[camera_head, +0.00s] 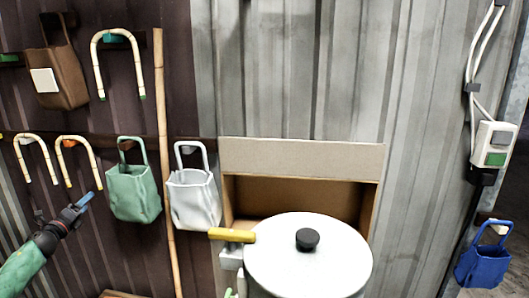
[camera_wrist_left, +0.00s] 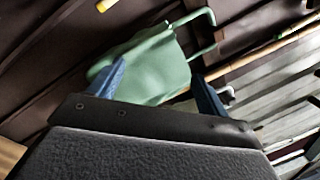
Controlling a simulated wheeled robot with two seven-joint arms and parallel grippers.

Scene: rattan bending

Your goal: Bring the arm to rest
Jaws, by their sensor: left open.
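My left gripper (camera_head: 84,201) is at the lower left, with blue fingers pointing up toward the wall, just left of the green bag (camera_head: 134,192). In the left wrist view the two blue fingers (camera_wrist_left: 160,84) stand apart, and the green bag (camera_wrist_left: 160,62) shows beyond and between them, hanging from its handle. I see nothing held. The green forearm is mine and comes in from the lower left corner. My right gripper is not in view.
A white bag (camera_head: 194,198), a brown bag (camera_head: 60,76), a bamboo pole (camera_head: 165,170) and several bent rattan pieces (camera_head: 118,38) line the wall. A lidded white pot (camera_head: 308,262) stands before a cardboard box (camera_head: 300,158). A blue bag (camera_head: 484,266) hangs at right.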

